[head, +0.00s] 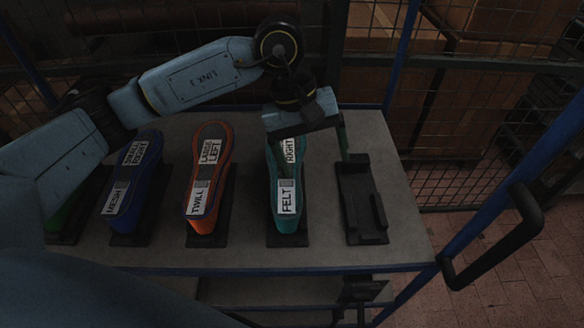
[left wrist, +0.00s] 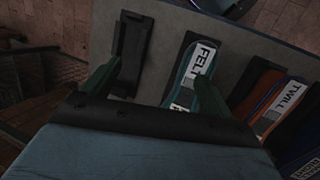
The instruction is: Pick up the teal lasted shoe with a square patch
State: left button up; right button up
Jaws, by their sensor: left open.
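The teal lasted shoe (head: 287,233) stands on a dark holder on the grey table, with white labels reading FELT and RIGHT. A small greyish patch shows above the FELT label, but its shape is hard to make out. My left gripper (head: 312,158) is open above the far part of this shoe. One finger is over the shoe and the other hangs to its right, above the gap before the empty holder. In the left wrist view the teal shoe (left wrist: 181,73) lies partly behind one finger of the open gripper (left wrist: 155,85). My right gripper is not in view.
An orange shoe (head: 212,150) labelled TWILL and a blue shoe (head: 137,178) labelled MESH stand to the left. A green shoe (head: 56,218) is mostly hidden by my arm. An empty black holder (head: 362,203) is at right. Wire mesh stands behind the table (head: 335,258).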

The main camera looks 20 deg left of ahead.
pick_arm(q)
jog(key=w+a+r+y, duration=0.1)
jog(key=w+a+y, duration=0.25)
jog(key=a, duration=0.35)
jog(key=shift+m+t, duration=0.3)
jog(key=f, duration=0.5)
jog(key=f+p, duration=0.1)
jog(key=f, duration=0.1)
jog(key=shift+s+a+f, duration=0.2)
jog(key=shift+a+f, duration=0.1)
jog(key=shift+w+d+f+p, duration=0.15)
jog(key=shift+f+p, duration=0.3)
jog(key=shift+f, duration=0.9)
jog(key=shift+w+f+p, duration=0.1)
jog(key=shift+f+p, duration=0.35)
jog(key=shift+f, duration=0.85)
jog(key=shift+r, duration=0.1)
jog(key=c, duration=1.6)
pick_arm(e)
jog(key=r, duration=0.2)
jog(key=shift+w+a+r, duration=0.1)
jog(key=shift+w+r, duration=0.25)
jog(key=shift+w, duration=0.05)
pick_arm(q)
jog(key=shift+w+r, duration=0.1)
